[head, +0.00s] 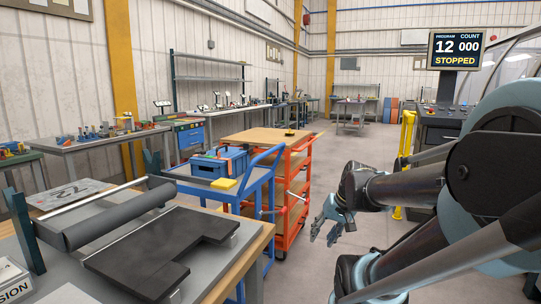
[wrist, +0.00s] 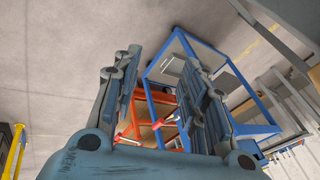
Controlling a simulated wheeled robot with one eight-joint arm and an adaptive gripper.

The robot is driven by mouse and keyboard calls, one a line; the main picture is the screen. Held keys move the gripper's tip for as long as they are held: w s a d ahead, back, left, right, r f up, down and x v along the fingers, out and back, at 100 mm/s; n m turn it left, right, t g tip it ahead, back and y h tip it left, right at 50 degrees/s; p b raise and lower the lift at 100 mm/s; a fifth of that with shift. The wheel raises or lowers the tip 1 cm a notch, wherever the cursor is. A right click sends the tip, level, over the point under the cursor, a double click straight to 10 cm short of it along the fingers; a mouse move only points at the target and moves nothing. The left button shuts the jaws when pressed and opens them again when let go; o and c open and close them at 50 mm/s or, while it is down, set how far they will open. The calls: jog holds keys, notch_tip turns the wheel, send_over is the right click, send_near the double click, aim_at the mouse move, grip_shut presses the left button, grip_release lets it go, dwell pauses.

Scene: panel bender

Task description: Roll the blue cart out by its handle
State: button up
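The blue cart (head: 258,193) stands left of centre in the head view, beyond the dark bench in front. Its blue handle (head: 265,156) rises at the right end of the top tray. A blue toolbox (head: 222,160) and a yellow item (head: 223,184) rest on top. My gripper (head: 327,228) hangs to the right of the cart, apart from the handle, with its fingers spread and nothing between them. In the wrist view my gripper (wrist: 165,90) has its two fingers wide apart, and the blue cart's frame (wrist: 161,52) shows beyond them, partly hidden by the right finger.
An orange cart (head: 293,185) with a wooden top stands right behind the blue cart. The bench (head: 262,240) with a roller and dark plate is at the front left. A yellow post (head: 405,150) and a machine console (head: 438,125) are at the right. Open floor (head: 335,160) lies between.

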jog(key=w+a+r+m+t+y, duration=0.1)
jog(key=w+a+r+y, duration=0.1)
jog(key=w+a, duration=0.25)
jog(key=w+a+r+t+y, duration=0.1)
jog(key=w+a+r+y, duration=0.15)
jog(key=w, duration=0.35)
jog(key=m+t+y, duration=0.7)
jog(key=m+t, duration=0.1)
send_near(273, 152)
jog(key=shift+h, duration=0.25)
jog(key=x, duration=1.1)
jog(key=shift+w+a, duration=0.1)
jog(key=shift+c, duration=0.4)
jog(key=shift+r, duration=0.1)
grip_shut()
